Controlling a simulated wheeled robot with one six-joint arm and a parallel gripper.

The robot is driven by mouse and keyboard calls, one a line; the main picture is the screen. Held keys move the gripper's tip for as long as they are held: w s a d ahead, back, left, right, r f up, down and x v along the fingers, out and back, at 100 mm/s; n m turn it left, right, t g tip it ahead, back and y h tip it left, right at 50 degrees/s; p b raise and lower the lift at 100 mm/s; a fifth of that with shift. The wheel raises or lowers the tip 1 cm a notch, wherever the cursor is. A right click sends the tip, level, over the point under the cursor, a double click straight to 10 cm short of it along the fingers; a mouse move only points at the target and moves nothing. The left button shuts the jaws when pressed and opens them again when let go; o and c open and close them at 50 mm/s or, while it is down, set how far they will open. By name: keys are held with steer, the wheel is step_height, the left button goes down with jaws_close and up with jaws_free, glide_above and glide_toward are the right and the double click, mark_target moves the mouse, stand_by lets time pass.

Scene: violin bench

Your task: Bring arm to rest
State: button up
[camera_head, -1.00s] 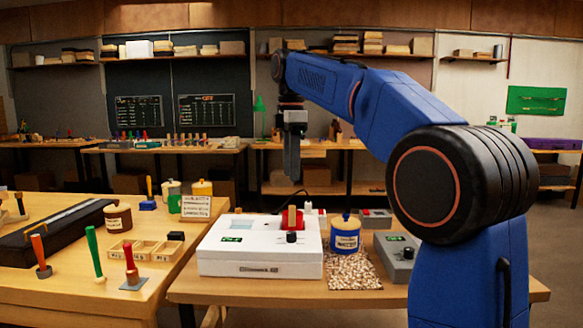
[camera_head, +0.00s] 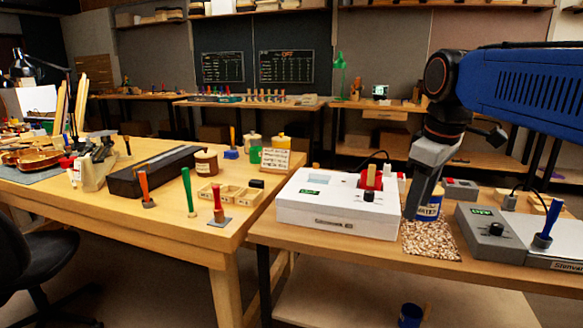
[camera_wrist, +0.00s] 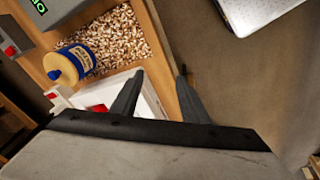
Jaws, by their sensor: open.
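My gripper (camera_head: 414,203) hangs downward at the right of the head view, at the end of my blue arm. Its fingers overlap the blue jar (camera_head: 431,209) in the picture and hide part of it. In the wrist view my gripper (camera_wrist: 161,72) shows two dark fingers spread apart with nothing between them. The jar, blue with a cream lid, shows at the left of the wrist view (camera_wrist: 72,61), apart from the fingers.
A white box-shaped device (camera_head: 335,222) stands left of the gripper, with a pebbled mat (camera_head: 430,243) beside it. A grey device (camera_head: 490,235) stands at right. The wooden bench (camera_head: 215,250) at left holds tools and a small divided tray (camera_head: 228,197).

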steer(key=s+d+f+m+t, duration=0.1)
steer(key=s+f+m, duration=0.3)
steer(key=s+f, duration=0.4)
steer(key=s+d+f+m+t, duration=0.1)
steer(key=s+f+m, duration=0.3)
steer(key=s+f, duration=0.4)
step_height(320, 180, down, 5)
steer(key=shift+s+d+r, duration=0.1)
steer(key=shift+s+d, duration=0.1)
steer(key=shift+s, duration=0.05)
